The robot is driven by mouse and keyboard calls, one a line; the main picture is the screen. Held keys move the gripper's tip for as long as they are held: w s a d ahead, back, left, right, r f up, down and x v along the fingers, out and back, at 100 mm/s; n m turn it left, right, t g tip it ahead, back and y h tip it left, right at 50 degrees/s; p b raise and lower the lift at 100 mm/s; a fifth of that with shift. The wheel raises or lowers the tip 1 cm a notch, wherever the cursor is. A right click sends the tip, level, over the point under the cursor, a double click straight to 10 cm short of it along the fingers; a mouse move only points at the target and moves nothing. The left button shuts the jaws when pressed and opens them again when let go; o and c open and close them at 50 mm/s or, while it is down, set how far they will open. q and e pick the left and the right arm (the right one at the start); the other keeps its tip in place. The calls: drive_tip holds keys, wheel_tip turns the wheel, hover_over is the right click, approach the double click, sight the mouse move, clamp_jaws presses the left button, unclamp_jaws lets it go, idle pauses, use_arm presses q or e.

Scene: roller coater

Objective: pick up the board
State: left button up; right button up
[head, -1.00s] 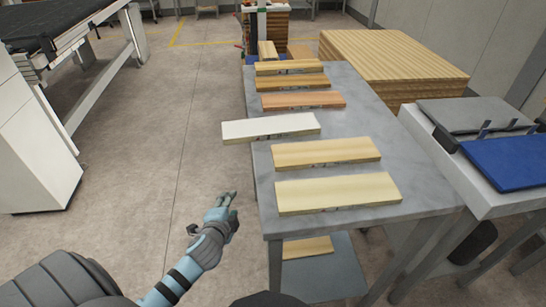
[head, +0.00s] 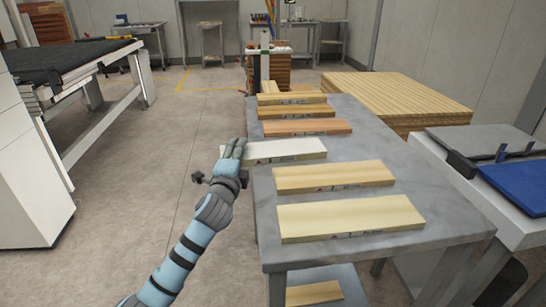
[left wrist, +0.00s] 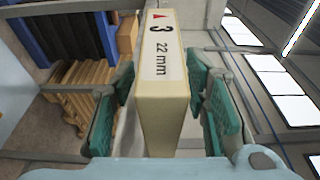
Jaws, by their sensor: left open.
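The white board (head: 284,150) lies flat on the grey table (head: 415,180), with its left end at the table's left edge. My left gripper (head: 236,149) is at that left end. In the left wrist view the end of the board (left wrist: 162,100), labelled 3 and 22 mm, stands between the two green-padded fingers (left wrist: 162,85). The fingers are open, one on each side of the board, and a gap shows on at least one side. In the head view the gripper hides the board's left tip. My right gripper is not in view.
Two pale boards (head: 333,178) lie nearer on the table. A reddish board (head: 305,127) and several other boards lie farther back. A wood stack (head: 400,93) and a side bench with a blue panel (head: 518,183) stand right.

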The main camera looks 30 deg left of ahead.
use_arm(q)
drive_tip(key=shift+w, duration=0.2)
drive_tip(key=shift+s, duration=0.1)
clamp_jaws()
drive_tip(key=shift+r, duration=0.15)
